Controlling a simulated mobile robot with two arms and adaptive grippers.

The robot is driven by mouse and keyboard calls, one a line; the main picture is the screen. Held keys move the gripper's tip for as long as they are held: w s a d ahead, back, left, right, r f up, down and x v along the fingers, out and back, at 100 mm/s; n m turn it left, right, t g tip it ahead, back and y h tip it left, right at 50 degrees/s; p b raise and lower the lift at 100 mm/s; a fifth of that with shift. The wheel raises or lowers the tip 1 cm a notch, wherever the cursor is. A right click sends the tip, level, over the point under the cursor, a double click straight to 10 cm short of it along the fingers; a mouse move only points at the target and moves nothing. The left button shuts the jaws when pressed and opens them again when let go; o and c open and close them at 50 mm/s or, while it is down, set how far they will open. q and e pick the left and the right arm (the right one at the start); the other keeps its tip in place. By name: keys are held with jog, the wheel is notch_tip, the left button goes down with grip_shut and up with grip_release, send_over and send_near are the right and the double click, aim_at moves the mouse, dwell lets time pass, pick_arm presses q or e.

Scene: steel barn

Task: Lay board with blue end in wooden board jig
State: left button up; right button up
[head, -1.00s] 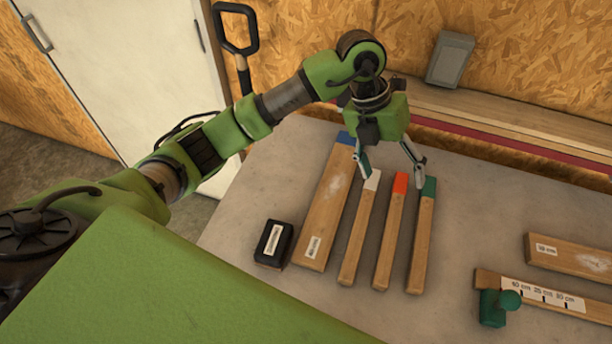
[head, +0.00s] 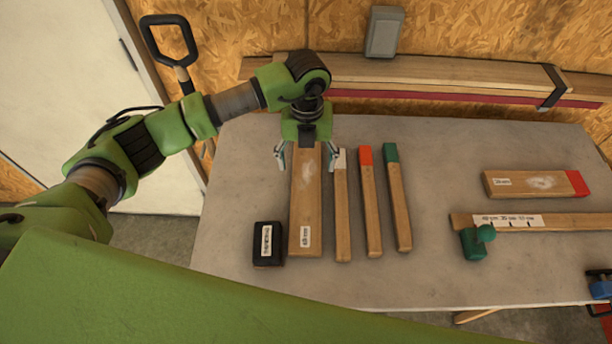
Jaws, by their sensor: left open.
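The wide wooden board (head: 306,210) lies lengthwise on the table, with a white label at its near end. Its blue far end is hidden behind my left gripper now but showed in the earlier frame. My left gripper (head: 306,158) is open at the board's far end. Its fingers appear on either side of the board; I cannot tell their height above the table. The wooden board jig (head: 545,222) is at the right, a strip with a white length scale and a green knob clamp (head: 474,243). My right gripper is out of view.
Narrow sticks with white (head: 342,210), red (head: 371,205) and green (head: 397,200) ends lie right of the board. A black labelled block (head: 268,243) sits left of it. A red-ended board (head: 535,183) lies behind the jig. The table (head: 430,275) is clear between sticks and jig.

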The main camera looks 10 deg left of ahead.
aim_at(307, 177)
pick_arm(q)
jog(key=shift+f+p, duration=0.35)
notch_tip(307, 177, down, 4)
jog(key=shift+r+p, duration=0.2)
jog(key=shift+p, duration=0.7)
jog(key=shift+f, duration=0.45)
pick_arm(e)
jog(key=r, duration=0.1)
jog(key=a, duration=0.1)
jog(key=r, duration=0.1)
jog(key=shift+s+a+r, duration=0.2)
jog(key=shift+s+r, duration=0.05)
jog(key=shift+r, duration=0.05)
pick_arm(q)
jog(key=c, duration=1.6)
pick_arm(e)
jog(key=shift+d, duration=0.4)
